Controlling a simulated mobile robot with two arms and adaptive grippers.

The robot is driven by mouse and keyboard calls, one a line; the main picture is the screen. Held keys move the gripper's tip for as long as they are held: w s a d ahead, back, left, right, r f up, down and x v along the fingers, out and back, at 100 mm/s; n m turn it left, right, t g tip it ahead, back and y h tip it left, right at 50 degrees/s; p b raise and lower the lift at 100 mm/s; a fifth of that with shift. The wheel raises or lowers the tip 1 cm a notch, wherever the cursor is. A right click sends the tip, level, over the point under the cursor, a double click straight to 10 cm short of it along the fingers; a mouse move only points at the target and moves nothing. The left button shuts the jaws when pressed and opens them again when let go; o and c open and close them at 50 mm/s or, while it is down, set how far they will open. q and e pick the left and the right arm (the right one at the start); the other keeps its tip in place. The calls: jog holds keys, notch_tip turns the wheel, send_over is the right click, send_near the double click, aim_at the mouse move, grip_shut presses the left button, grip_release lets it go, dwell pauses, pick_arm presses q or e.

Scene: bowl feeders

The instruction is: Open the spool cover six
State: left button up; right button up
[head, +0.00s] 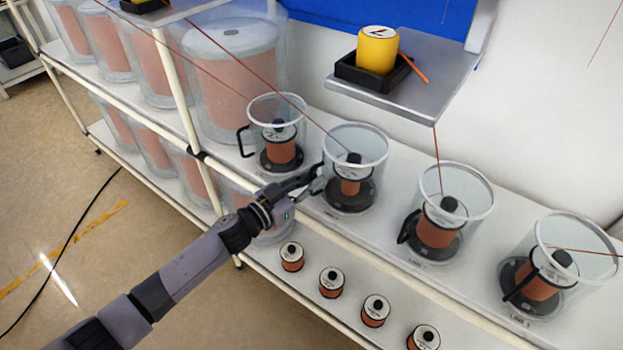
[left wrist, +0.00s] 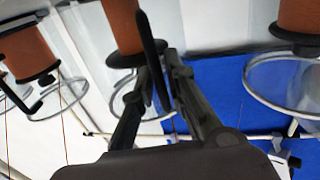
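Several clear cylindrical covers with black side handles stand in a row on the shelf, each over a copper spool. I cannot tell from any label which is spool cover six. My left gripper (head: 314,181) is at the near left side of the second small cover (head: 372,150), with a copper spool (head: 350,187) inside. In the left wrist view, the gripper's fingers (left wrist: 158,62) converge closely on either side of a black handle (left wrist: 152,38). Whether they press on it is unclear. This cover looks upright and seated on its base. My right gripper is not in view.
Other clear covers stand to the left (head: 290,105) and right (head: 470,185). Small spools (head: 332,283) line the lower shelf. A grey bracket (head: 440,90) with a yellow spool (head: 377,50) overhangs the row. Thin copper wires run up from the covers. Floor is open at left.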

pick_arm(q)
grip_shut()
dwell(0.3)
jog(key=shift+s, duration=0.1)
